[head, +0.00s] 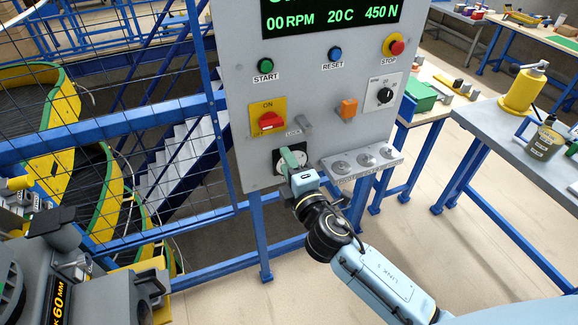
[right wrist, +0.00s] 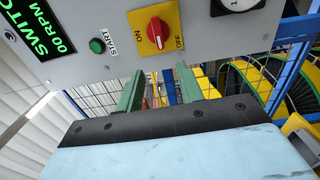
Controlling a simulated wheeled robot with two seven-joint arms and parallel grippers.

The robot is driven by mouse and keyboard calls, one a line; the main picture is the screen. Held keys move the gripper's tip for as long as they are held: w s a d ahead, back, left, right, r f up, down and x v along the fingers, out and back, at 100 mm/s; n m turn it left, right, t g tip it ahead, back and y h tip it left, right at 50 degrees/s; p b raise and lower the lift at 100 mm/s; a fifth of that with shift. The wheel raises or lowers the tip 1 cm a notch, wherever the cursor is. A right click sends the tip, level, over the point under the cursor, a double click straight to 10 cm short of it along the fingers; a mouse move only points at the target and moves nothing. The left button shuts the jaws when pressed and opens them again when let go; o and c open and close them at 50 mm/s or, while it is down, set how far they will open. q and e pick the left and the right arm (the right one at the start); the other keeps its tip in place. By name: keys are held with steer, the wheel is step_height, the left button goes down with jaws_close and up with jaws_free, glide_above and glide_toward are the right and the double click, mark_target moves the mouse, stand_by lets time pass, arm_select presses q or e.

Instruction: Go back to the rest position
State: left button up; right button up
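My right gripper (head: 287,158) is in front of the lower left part of the grey control panel (head: 232,75) in the head view. Its arm comes in from the bottom right. In the right wrist view its two green fingers (right wrist: 160,88) stand well apart with nothing held between them. The red rotary switch (head: 270,121) on its yellow plate is above the gripper; it also shows in the wrist view (right wrist: 155,32). A black-framed white round fitting (head: 295,173) is partly hidden behind the gripper. Whether the fingers touch the panel cannot be told. My left gripper is not in view.
A small shelf with round knobs (head: 368,160) juts out just right of the gripper. Blue fence rails (head: 120,122) and a yellow-green spiral conveyor (head: 62,105) are at left. A grey-topped table (head: 490,125) stands at right. Open floor (head: 480,245) lies at lower right.

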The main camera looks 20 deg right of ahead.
steer(key=shift+s, duration=0.2)
steer(key=shift+f, duration=0.1)
steer(key=s+d+f+m+g+b, duration=0.1)
steer(key=s+d+f+m+g, duration=0.3)
steer(key=f, duration=0.9)
steer(key=s+a+f+m+g+b, duration=0.15)
steer(key=s+f, duration=0.45)
steer(key=f, duration=0.7)
steer(key=s+d+f+m+g+b, duration=0.25)
steer(key=s+f+g, duration=0.2)
steer(key=f, duration=0.85)
steer(key=s+d+f+m+g, duration=0.1)
steer(key=s+f+m+g, duration=0.1)
steer(key=s+f, duration=0.4)
steer(key=s+d+f+m+g+b, duration=0.1)
steer(key=s+f, duration=0.5)
steer(key=s, duration=0.9)
steer(key=s+f+m+g+b, duration=0.1)
steer(key=s+f+m+g, duration=0.3)
steer(key=s, duration=0.6)
step_height(320, 180, down, 2)
steer(key=shift+s+d+f+m+h, duration=0.15)
steer(key=shift+d+f+m+h, duration=0.2)
steer(key=shift+m, duration=0.25)
steer(key=shift+r, duration=0.1)
